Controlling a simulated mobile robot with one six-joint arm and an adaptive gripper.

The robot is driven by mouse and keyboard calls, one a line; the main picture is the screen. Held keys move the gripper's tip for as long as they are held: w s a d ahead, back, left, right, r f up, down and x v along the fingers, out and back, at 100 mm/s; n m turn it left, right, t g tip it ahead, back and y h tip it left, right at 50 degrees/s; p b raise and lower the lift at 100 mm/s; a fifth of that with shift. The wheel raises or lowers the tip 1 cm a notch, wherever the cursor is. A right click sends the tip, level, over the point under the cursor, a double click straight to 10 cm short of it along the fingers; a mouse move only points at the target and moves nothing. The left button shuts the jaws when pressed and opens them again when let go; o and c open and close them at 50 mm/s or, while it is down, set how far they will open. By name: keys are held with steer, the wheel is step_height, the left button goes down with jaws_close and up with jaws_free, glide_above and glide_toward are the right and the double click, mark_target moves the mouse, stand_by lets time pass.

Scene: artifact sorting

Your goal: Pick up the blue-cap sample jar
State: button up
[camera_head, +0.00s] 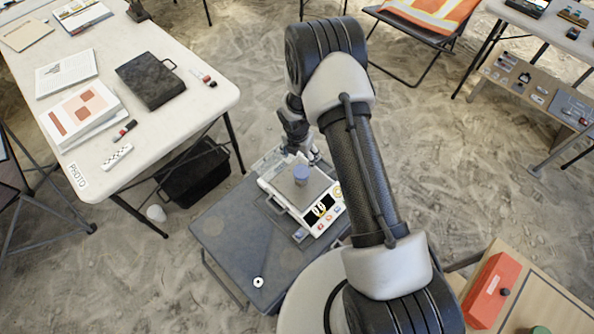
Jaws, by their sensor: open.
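The blue-cap sample jar (301,175) stands upright on the pan of a white scale (332,216). The scale has a dark display and coloured buttons and sits on a low grey table (222,240). My gripper (312,157) is just behind the jar in the picture, above the far edge of the scale. It is open and appears empty. It is small in this view and partly hidden by my own arm, so its exact gap to the jar cannot be told.
A white ring-shaped item (258,282) lies on the low table's front part. A white table (205,100) with papers and a dark case (150,80) stands at left. A red box (488,290) is at lower right. A chair (425,35) stands behind on sandy floor.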

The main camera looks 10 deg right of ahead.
mark_target(301, 172)
steer(key=shift+n, duration=0.4)
steer(key=f+b, duration=0.1)
steer(key=f, duration=0.3)
steer(key=f+b, duration=0.2)
steer(key=f, duration=0.3)
steer(key=w+f+b, duration=0.1)
steer(key=f, duration=0.3)
steer(key=shift+d+f+b, duration=0.25)
steer(key=shift+d+b, duration=0.1)
steer(key=shift+w+d+f+b, duration=0.1)
steer(key=shift+w+f+b, duration=0.1)
steer(key=shift+f+b, duration=0.55)
steer(key=shift+w+d+f+b, duration=0.15)
steer(key=shift+f+b, duration=0.05)
steer(key=shift+f, duration=1)
steer(key=shift+w+d+f+b, duration=0.1)
steer(key=shift+w+f+b, duration=0.1)
steer(key=shift+f+b, duration=0.55)
steer(key=shift+f+p, duration=0.1)
steer(key=shift+p, duration=0.2)
steer(key=shift+c, duration=0.2)
steer(key=c, duration=1.3)
